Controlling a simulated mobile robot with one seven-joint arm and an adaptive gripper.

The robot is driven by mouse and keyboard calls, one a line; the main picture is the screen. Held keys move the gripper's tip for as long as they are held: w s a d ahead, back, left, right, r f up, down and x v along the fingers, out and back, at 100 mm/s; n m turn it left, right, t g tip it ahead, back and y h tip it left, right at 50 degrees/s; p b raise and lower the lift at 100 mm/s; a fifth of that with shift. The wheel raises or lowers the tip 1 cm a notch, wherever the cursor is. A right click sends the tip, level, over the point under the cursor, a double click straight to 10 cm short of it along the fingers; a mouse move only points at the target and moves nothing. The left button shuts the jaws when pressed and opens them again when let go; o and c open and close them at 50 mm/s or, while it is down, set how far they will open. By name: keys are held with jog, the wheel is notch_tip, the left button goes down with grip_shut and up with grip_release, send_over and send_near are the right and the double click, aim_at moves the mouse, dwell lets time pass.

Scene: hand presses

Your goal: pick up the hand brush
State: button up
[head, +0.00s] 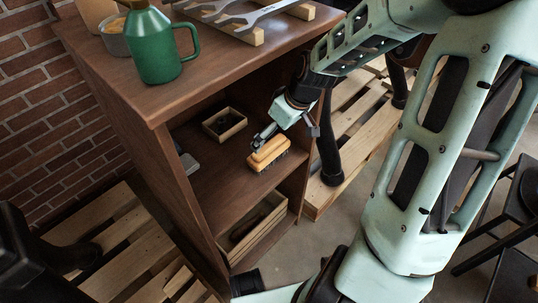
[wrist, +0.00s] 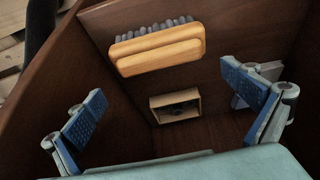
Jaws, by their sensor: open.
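The hand brush (head: 268,153) has a yellow-orange wooden body and dark bristles. It lies on the middle shelf of the brown cabinet, near the shelf's right front. In the wrist view the brush (wrist: 157,48) is at the upper middle, with its grey bristles toward the top edge. My gripper (head: 264,135) reaches in from the right and shows right by the brush in the head view. In the wrist view my gripper (wrist: 170,108) has its two blue-padded fingers wide apart. Nothing is between the pads, and the brush shows beyond them. I cannot tell whether a finger touches it.
A small open wooden box (head: 224,124) stands further in on the same shelf; the wrist view shows it too (wrist: 175,107). The cabinet's side walls and top (head: 150,95) close in the space. A green pitcher (head: 153,47) stands on top. Wooden pallets (head: 346,125) lie behind.

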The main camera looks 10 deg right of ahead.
aim_at(269, 145)
jog(key=b+x, duration=0.2)
jog(key=x, duration=0.1)
jog(key=b+x, duration=0.1)
jog(key=x, duration=0.1)
jog(key=shift+s+d+f, duration=0.1)
jog(key=shift+s+f, duration=0.05)
jog(key=shift+s, duration=0.1)
jog(key=shift+c, duration=0.4)
jog(key=c, duration=1.3)
